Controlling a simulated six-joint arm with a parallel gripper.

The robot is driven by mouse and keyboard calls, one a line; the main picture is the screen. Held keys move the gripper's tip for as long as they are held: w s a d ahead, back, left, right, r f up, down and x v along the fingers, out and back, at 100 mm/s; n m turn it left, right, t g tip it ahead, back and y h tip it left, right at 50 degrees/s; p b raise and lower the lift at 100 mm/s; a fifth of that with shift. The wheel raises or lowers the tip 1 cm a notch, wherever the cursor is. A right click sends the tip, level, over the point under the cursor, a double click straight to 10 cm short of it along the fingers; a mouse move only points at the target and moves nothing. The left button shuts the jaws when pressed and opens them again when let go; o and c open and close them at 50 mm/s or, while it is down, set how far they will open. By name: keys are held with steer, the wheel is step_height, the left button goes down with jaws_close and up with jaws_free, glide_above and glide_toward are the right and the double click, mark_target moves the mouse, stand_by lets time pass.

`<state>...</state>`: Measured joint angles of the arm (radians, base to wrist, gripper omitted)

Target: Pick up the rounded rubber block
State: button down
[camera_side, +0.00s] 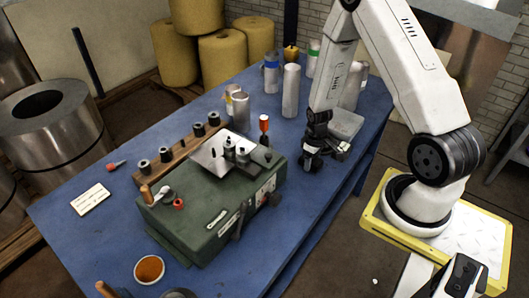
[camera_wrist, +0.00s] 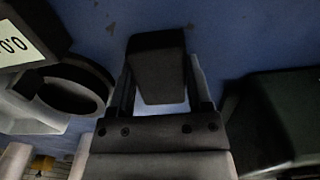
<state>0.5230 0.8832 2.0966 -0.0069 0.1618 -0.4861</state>
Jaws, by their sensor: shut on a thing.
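The rounded rubber block is a dark, nearly black block (camera_wrist: 158,68) with tapering sides in the wrist view. It sits between the two fingers of my gripper (camera_wrist: 160,88), which are shut on it, one on each side. In the side view my gripper (camera_side: 313,153) points down at the right part of the blue table, just right of the green machine. A dark shape at its fingertips is probably the block (camera_side: 311,164). I cannot tell whether the block touches the table.
The green machine (camera_side: 205,225) stands close on the left of my gripper. A grey tray (camera_side: 346,124) is close on the right. Several cylinders, including a white one (camera_side: 291,90), stand behind. The blue table (camera_side: 310,215) is clear in front of my gripper.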

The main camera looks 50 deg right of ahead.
steer(key=shift+r, duration=0.15)
steer(key=shift+r, duration=4.85)
